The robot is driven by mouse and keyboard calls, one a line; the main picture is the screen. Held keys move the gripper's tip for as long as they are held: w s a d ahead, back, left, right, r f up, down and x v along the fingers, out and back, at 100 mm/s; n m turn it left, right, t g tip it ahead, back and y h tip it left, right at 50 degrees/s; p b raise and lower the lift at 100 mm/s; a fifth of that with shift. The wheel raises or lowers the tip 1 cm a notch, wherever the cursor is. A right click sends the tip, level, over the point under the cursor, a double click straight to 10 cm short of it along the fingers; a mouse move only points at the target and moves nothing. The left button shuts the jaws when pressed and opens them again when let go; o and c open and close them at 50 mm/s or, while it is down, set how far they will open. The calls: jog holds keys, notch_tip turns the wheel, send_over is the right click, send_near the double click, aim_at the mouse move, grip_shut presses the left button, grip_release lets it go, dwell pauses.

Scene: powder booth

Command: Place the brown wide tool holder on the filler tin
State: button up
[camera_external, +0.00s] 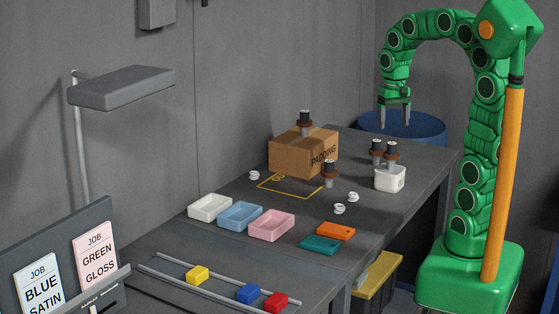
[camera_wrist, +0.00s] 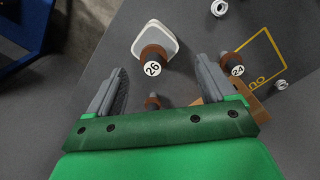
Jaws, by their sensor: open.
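I cannot tell which one is the wide one. In the external view, one (camera_external: 330,172) stands by the yellow outline, one (camera_external: 305,122) is on the cardboard box, and two, a left one (camera_external: 376,152) and a right one (camera_external: 391,150), are at the white tin (camera_external: 390,181). The right one looks to be over the tin. In the wrist view, holder 26 (camera_wrist: 152,62) overlaps the tin (camera_wrist: 167,33); holder 24 (camera_wrist: 235,66) is near the outline. My gripper (camera_external: 395,117) is open and empty, above the table's far end.
A cardboard box (camera_external: 290,155) stands by the wall. White, blue and pink trays (camera_external: 240,216), orange and teal plates (camera_external: 334,231) and small white pieces (camera_external: 353,197) lie on the table. A blue drum (camera_external: 415,125) stands beyond its far edge.

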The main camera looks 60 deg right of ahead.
jog(key=s+a+f+n, duration=0.3)
jog(key=s+a+n, duration=0.1)
jog(key=s+a, duration=0.4)
jog(key=s+a+f+n+g, duration=0.1)
jog(key=s+a+f+n, duration=0.2)
jog(key=s+a, duration=0.6)
jog(key=shift+s+a+n+g, duration=0.2)
jog(key=shift+s+n+g, duration=0.15)
jog(key=shift+s, duration=0.25)
